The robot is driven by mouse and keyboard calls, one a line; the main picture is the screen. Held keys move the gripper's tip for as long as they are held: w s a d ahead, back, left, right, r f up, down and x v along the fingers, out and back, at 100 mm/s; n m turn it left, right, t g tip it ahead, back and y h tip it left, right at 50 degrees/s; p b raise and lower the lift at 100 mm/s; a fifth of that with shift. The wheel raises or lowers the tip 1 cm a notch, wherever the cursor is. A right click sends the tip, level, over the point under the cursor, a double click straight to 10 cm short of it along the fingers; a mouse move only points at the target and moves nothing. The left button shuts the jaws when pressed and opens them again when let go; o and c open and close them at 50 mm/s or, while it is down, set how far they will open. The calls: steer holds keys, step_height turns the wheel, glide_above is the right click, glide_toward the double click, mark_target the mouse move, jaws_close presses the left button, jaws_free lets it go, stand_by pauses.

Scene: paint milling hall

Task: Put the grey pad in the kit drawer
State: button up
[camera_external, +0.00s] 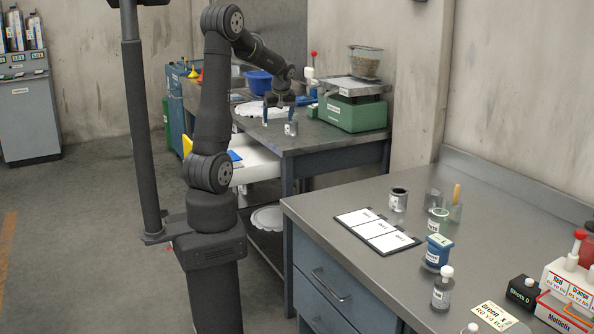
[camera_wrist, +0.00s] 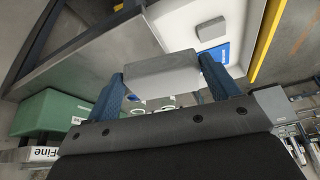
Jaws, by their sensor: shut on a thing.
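My gripper (camera_external: 278,114) is over the far bench near its front edge. In the wrist view its two blue fingers (camera_wrist: 162,75) are shut on a grey block, the grey pad (camera_wrist: 160,68). The pad cannot be made out clearly in the external view. The white kit drawer (camera_external: 258,172) stands open at the bench's left side, lower than the bench top. It also shows beyond the fingers in the wrist view (camera_wrist: 180,20). A blue item (camera_external: 235,156) lies in it, and the wrist view also shows a second small grey piece (camera_wrist: 212,29) there.
A small grey can (camera_external: 291,128) stands on the far bench (camera_external: 340,137) close to my gripper. The near bench (camera_external: 330,195) holds a white card tray, jars and bottles.

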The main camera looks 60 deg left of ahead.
steer(key=s+a+n, duration=0.2)
steer(key=s+a, duration=0.1)
steer(key=s, duration=0.3)
glide_above(241, 170)
steer(key=w+d, duration=0.5)
steer(key=w, duration=0.2)
step_height(241, 170, down, 14)
steer(key=shift+g, duration=0.4)
steer(key=s+a+f, duration=0.1)
steer(key=a+f, duration=0.1)
steer(key=a, duration=0.1)
steer(key=s+a+f, duration=0.2)
steer(key=a+f, duration=0.1)
steer(key=a, duration=0.1)
steer(key=s+a+f, duration=0.1)
steer(key=a+f, duration=0.1)
steer(key=a, duration=0.1)
steer(key=shift+s+a+f, duration=0.15)
steer(key=shift+s+a, duration=0.05)
steer(key=shift+s, duration=0.2)
steer(key=shift+a+f, duration=0.1)
steer(key=shift+f, duration=1.95)
steer(key=shift+f, duration=0.1)
steer(key=o, duration=0.9)
